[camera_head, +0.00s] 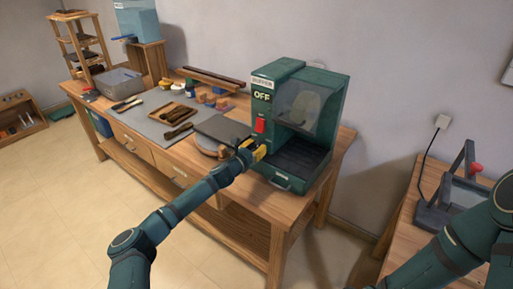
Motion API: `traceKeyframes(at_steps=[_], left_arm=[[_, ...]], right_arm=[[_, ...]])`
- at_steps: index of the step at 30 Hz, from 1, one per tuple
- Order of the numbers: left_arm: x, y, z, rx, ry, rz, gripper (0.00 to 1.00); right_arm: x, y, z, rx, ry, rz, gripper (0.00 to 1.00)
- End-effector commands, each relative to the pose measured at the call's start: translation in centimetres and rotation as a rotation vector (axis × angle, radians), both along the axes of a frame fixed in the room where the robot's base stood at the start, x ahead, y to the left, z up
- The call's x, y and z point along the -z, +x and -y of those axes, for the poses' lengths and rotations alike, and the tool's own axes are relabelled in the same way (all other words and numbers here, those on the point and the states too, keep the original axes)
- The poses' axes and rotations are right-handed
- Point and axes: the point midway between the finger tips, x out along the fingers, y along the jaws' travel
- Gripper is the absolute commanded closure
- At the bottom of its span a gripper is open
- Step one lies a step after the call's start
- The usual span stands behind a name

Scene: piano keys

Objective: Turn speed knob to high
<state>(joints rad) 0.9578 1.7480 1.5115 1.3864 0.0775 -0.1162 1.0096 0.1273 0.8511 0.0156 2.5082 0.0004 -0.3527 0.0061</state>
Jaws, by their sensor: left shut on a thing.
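A dark green machine (336,98) stands on the workbench, with a label reading OFF (262,97) and a red switch (260,125) on its front left panel. My left gripper (259,152), with yellow fingertips, is against this panel, just below the red switch. It is shut on what seems to be the speed knob; the gripper hides the knob, so its setting cannot be read.
A second table (405,215) at right holds a grey device with a red knob (476,168). Floor at left is clear.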

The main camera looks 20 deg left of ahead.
Motion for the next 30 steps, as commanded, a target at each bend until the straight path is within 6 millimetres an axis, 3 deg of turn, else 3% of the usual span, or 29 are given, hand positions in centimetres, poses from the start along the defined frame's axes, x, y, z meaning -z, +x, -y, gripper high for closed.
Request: traceKeyframes(at_steps=[15, 29, 30], left_arm=[[0.2, 0.0, 0.2, 0.002, 0.379, 0.14, 1.0], [-0.2, 0.0, 0.2, 0.001, 0.445, 0.163, 1.0], [-0.2, 0.0, 0.2, 0.001, 0.445, 0.163, 0.64]], right_arm=[[5.3, 0.3, 0.0, -0.003, -0.002, 0.009, 1.0], [5.7, 0.5, 0.1, -0.001, -0.002, 0.013, 1.0], [5.7, 0.5, 0.1, -0.001, -0.002, 0.013, 1.0]])
